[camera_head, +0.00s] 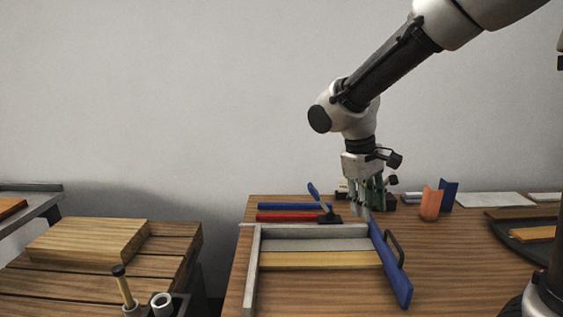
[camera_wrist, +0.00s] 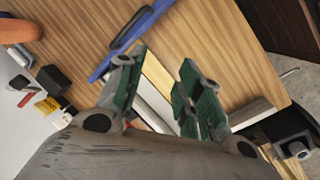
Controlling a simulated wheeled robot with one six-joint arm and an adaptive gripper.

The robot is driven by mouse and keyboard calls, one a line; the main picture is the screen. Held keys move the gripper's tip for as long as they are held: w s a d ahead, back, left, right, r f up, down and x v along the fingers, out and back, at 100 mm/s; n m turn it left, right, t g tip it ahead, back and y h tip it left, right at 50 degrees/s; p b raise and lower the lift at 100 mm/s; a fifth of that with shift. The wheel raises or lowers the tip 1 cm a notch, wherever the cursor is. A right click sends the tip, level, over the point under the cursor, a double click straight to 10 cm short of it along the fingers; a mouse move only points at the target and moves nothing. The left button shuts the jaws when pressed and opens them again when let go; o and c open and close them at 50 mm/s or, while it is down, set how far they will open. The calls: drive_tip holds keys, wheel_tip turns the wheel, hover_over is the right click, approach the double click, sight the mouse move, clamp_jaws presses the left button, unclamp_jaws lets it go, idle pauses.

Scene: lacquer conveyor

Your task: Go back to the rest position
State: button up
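My gripper (camera_head: 363,211) hangs pointing down over the back right part of a shallow grey-walled frame on the table. In the wrist view its two green-padded fingers (camera_wrist: 162,62) stand apart with nothing between them. The frame (camera_head: 253,270) has a blue side panel (camera_head: 388,262) with a dark handle (camera_head: 395,246), and a yellow strip (camera_head: 320,260) lies inside it. The blue panel also shows beyond the fingers in the wrist view (camera_wrist: 108,64). I cannot tell the exact height of the fingertips above the frame.
Blue (camera_head: 290,206) and red (camera_head: 290,216) bars and a blue-handled tool (camera_head: 318,198) lie behind the frame. Orange (camera_head: 431,204) and blue (camera_head: 449,195) pieces stand right. A dark tray (camera_head: 520,245) lies far right. A wooden block (camera_head: 90,240) rests on the left table. The air above is clear.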

drive_tip(key=s+d+r+m+t+y, duration=0.1)
drive_tip(key=s+d+r+m+t, duration=0.1)
drive_tip(key=s+d, duration=0.6)
drive_tip(key=s+d+r+m+t+y, duration=0.1)
drive_tip(key=s+d+r+m, duration=0.3)
drive_tip(key=s+d, duration=0.4)
drive_tip(key=shift+s+d+r+t+y, duration=0.15)
drive_tip(key=shift+s+r+t+y, duration=0.25)
drive_tip(key=shift+s+t, duration=0.25)
